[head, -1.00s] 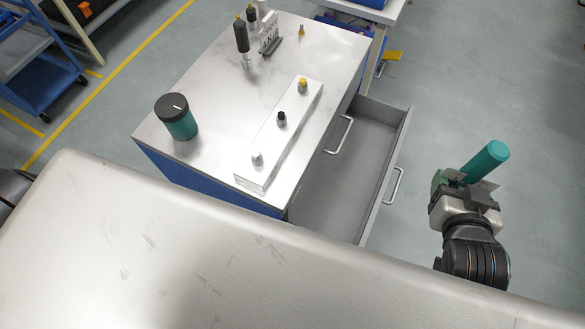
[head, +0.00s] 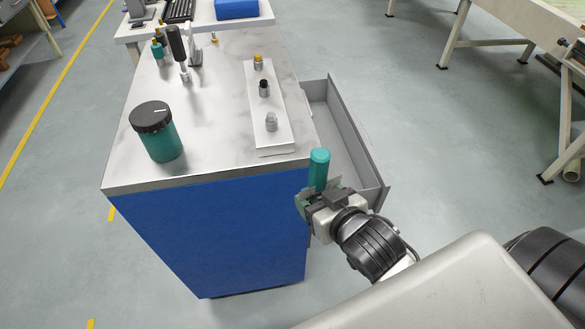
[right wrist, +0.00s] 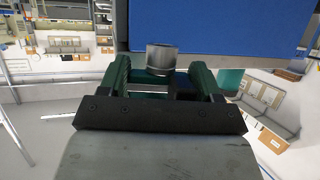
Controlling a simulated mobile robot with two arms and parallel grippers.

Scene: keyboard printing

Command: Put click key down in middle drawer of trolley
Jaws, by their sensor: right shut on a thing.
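My right gripper (head: 327,199) is shut on a teal cylindrical handle, which I take to be the click key (head: 319,166). The handle stands nearly upright above the fingers in the head view. In the right wrist view a silver cylindrical end (right wrist: 161,57) shows between the fingers (right wrist: 165,85). The trolley (head: 210,235) has a blue side and a pale marbled top. A grey drawer (head: 357,135) is pulled out on its right side, partly hidden by the gripper. Which level it is cannot be told. The gripper is at the trolley's near right corner, in front of the drawer. My left gripper is not in view.
On the trolley top stand a teal jar with a black lid (head: 156,130), a pale block (head: 272,137) with several small knobs, and a black-handled tool (head: 177,46). A workbench (head: 500,30) stands at the upper right. The floor between it and the drawer is clear.

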